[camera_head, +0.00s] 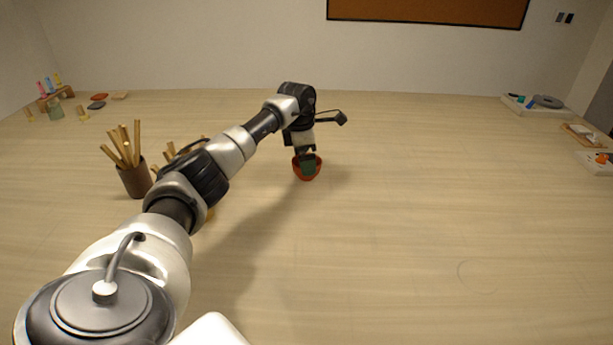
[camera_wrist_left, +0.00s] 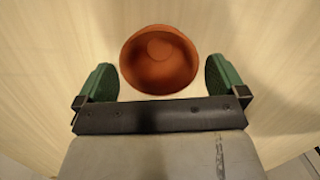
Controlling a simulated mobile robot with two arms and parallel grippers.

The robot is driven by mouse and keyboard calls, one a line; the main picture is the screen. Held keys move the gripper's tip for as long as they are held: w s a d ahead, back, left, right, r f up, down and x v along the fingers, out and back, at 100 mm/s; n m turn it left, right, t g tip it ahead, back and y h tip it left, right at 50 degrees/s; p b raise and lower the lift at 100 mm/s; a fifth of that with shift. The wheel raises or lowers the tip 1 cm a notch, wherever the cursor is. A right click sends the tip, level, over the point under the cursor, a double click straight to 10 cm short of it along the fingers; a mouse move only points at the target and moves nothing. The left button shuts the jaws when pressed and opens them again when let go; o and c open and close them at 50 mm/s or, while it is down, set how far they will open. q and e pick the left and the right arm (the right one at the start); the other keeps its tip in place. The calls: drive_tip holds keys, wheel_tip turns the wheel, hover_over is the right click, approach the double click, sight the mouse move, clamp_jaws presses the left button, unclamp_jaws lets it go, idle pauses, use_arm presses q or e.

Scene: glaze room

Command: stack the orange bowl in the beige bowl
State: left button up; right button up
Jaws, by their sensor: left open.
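The orange bowl (camera_head: 307,178) stands on the table near the middle of the head view, partly hidden by my left gripper (camera_head: 307,165). In the left wrist view the round orange bowl (camera_wrist_left: 159,60) is seen from above and looks empty. My left gripper (camera_wrist_left: 160,80) is open, with one green finger pad on each side of the bowl. A gap shows between the bowl and each pad, and the bowl is not gripped. I cannot make out the beige bowl; my left arm hides part of the table. My right gripper is not in view.
A brown cup (camera_head: 134,182) holding wooden sticks stands left of my arm, with more sticks partly behind the arm. Small items sit at the far left, and trays (camera_head: 540,105) lie at the far right. The table's middle and right are clear.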

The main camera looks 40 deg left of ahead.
use_arm(q)
drive_tip(key=f, duration=0.1)
drive_tip(key=f+b, duration=0.1)
drive_tip(key=f, duration=0.1)
drive_tip(key=shift+w+d+f, duration=0.1)
drive_tip(key=shift+w, duration=0.15)
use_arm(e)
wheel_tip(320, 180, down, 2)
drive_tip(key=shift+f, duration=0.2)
use_arm(q)
drive_tip(key=c, duration=0.8)
drive_tip(key=shift+c, duration=0.2)
drive_tip(key=shift+r, duration=0.25)
